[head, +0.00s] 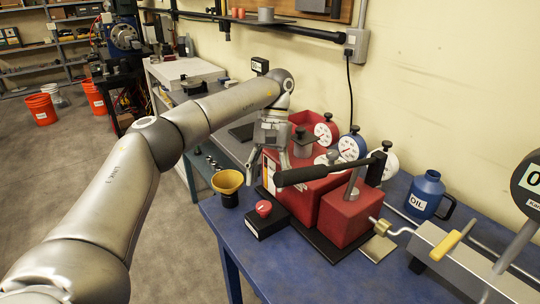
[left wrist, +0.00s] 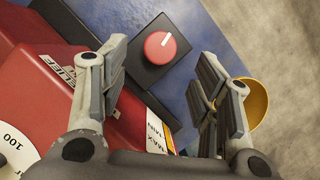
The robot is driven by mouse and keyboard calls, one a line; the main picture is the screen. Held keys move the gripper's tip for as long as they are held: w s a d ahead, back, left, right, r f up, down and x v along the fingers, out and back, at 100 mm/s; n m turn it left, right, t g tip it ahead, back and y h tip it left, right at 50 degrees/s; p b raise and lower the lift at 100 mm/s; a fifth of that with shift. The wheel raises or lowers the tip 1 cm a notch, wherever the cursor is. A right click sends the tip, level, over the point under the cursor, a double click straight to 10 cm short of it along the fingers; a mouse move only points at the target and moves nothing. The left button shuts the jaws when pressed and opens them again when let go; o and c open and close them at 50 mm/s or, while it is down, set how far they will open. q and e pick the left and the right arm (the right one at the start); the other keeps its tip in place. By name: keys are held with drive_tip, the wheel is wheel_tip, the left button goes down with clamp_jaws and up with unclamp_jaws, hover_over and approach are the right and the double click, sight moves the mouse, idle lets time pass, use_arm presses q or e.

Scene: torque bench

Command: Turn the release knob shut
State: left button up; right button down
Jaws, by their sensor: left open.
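A round red knob (head: 264,208) with a white pointer line sits on a black box on the blue bench, in front of a red hydraulic unit (head: 302,190). In the left wrist view the knob (left wrist: 160,47) shows between my fingertips, beyond them. I cannot read its label, so I cannot tell whether it is the release knob. My left gripper (head: 268,170) is open and empty above the red unit's near-left end, up and behind the knob in the head view. It also shows in the left wrist view (left wrist: 162,62). My right gripper is not in view.
A yellow cup (head: 228,182) stands left of the black box. A black-gripped pump handle (head: 318,172) crosses over the red unit. Several gauges (head: 352,148) stand behind. A blue oil can (head: 427,193) is at right. The bench front is clear.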

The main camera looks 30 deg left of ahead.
use_arm(q)
drive_tip(key=shift+v, duration=3)
